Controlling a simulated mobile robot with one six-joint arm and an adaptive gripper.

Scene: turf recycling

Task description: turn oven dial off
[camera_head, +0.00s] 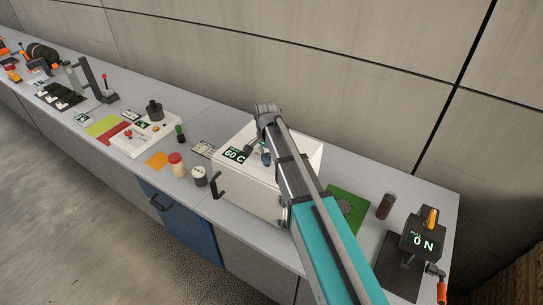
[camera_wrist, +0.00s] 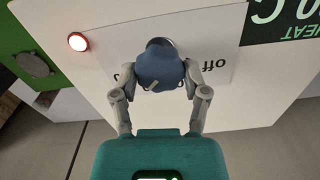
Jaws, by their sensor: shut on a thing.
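The white oven (camera_head: 250,194) stands on the long counter in the head view, with a "60 C" display (camera_head: 235,154) on its top. In the wrist view the round blue-grey dial (camera_wrist: 160,68) sits on the oven's white face (camera_wrist: 110,35). The word "off" (camera_wrist: 214,66) is printed upside down at its right, and another label at its left is mostly hidden. My gripper (camera_wrist: 161,82) is shut on the dial, one finger at each side. A small light mark shows on the dial. In the head view my arm hides part of the oven.
A lit red lamp (camera_wrist: 78,41) is beside the dial. Right of the oven are a green board (camera_head: 350,208), a dark cylinder (camera_head: 385,206) and a black "ON" box (camera_head: 422,240). Left are a red-topped jar (camera_head: 177,165) and a white jar (camera_head: 199,177). A wall stands behind.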

